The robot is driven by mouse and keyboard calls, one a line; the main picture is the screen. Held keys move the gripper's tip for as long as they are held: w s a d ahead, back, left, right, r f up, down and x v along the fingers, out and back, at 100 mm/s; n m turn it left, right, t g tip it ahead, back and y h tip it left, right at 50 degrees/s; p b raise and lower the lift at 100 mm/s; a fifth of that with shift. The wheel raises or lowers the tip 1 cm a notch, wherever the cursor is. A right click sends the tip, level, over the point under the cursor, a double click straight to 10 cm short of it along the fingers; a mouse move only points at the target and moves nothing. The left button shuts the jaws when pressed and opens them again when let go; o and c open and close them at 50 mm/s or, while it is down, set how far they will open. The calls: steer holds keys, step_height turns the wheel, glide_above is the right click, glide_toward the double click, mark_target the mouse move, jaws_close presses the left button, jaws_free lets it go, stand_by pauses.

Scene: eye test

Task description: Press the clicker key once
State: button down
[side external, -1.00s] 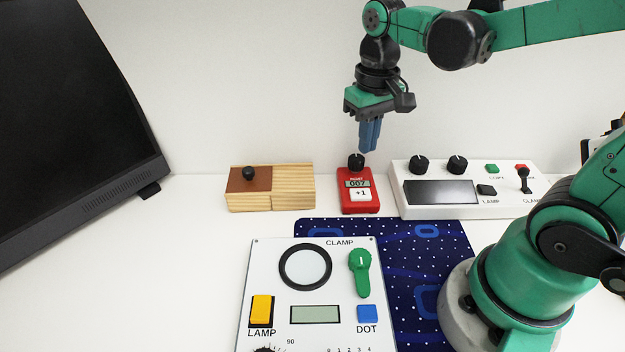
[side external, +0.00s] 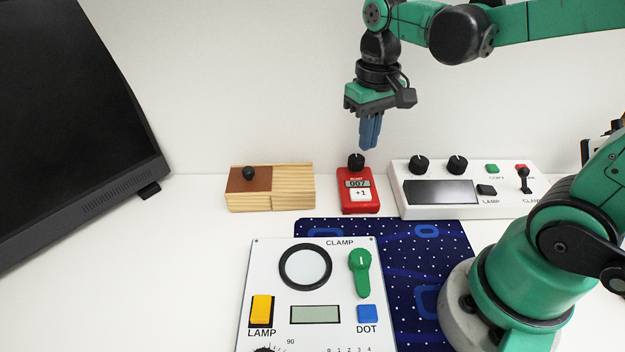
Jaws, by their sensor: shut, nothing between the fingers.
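The red clicker (side external: 345,204) stands at the back middle of the table. It has a black knob (side external: 356,161) on top, a small display (side external: 357,183) reading 007, and a white key (side external: 361,194) marked +1. My gripper (side external: 368,146) has blue fingers pointing down, shut and empty. In the picture its fingertips are just above and right of the black knob, and apart from the key. The exact height and depth over the clicker cannot be told from this view.
A wooden box (side external: 290,190) stands left of the clicker, a white console (side external: 440,211) close on its right. In front lie a white panel (side external: 270,270) with switches and a dark blue starry mat (side external: 430,262). A black monitor (side external: 70,130) fills the left. Bare table lies between monitor and panel.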

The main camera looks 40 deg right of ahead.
steer(key=shift+r, duration=0.3)
stand_by(0.9)
steer(key=a+n+t, duration=0.1)
steer(key=t, duration=0.1)
steer(key=a+n+t, duration=0.1)
steer(key=t, duration=0.1)
steer(key=a+n+t, duration=0.1)
steer(key=a+t, duration=0.1)
steer(key=t, duration=0.1)
steer(key=shift+s+r, duration=0.1)
stand_by(1.5)
